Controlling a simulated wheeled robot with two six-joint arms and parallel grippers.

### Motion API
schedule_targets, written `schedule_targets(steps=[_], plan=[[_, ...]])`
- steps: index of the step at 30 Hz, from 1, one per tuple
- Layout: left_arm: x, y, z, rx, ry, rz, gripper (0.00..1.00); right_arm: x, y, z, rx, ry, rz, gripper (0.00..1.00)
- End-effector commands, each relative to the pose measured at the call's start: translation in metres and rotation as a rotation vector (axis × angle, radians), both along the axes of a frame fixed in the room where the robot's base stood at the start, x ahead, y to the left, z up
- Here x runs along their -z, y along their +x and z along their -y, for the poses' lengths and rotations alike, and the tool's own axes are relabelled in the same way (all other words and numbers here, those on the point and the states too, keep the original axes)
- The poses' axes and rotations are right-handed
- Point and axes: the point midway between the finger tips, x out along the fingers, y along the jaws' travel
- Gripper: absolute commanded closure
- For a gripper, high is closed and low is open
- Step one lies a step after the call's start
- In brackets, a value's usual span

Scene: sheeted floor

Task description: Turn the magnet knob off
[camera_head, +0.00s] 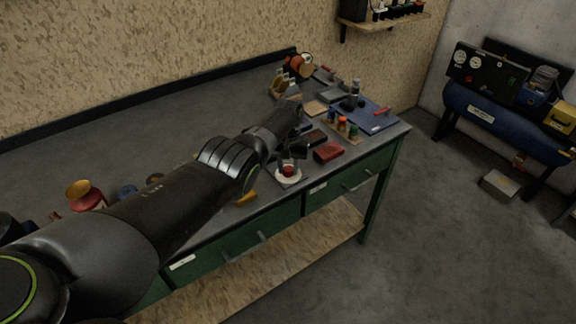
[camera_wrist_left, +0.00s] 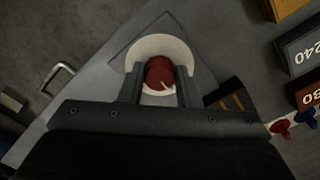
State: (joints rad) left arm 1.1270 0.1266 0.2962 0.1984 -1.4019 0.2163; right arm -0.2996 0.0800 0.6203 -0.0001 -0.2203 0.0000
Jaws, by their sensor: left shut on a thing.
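The magnet knob is a round red knob (camera_wrist_left: 159,72) with a small white pointer mark, on a pale round base (camera_wrist_left: 158,46). In the head view the red knob (camera_head: 288,171) and its pale base (camera_head: 289,180) sit near the front edge of the bench. My left gripper (camera_wrist_left: 158,84) has a finger on each side of the knob and is shut on it. In the head view my left gripper (camera_head: 290,161) reaches down over the knob and hides part of it. My right gripper is in neither view.
The green workbench (camera_head: 215,250) has drawers with handles below. A red box (camera_head: 328,152) lies to the right of the knob. A blue board (camera_head: 372,117) with tools lies farther right. Boxes marked with numbers (camera_wrist_left: 302,50) stand at the wrist view's right edge. A blue compressor (camera_head: 500,115) stands beyond.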

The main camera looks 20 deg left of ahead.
Motion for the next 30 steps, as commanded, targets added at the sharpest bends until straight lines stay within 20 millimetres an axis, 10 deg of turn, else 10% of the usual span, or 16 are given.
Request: schedule_targets(steps=[24, 25, 30], plan=[[-0.0017, 0.0013, 0.0002, -0.115, 0.001, 0.004, 0.93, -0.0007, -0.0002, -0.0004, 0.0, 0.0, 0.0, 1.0], [-0.0017, 0.0013, 0.0002, -0.115, 0.001, 0.004, 0.66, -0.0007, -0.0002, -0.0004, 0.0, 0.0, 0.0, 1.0], [-0.0011, 0.0008, 0.0003, -0.114, 0.0, 0.002, 0.48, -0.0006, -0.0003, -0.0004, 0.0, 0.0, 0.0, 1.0]])
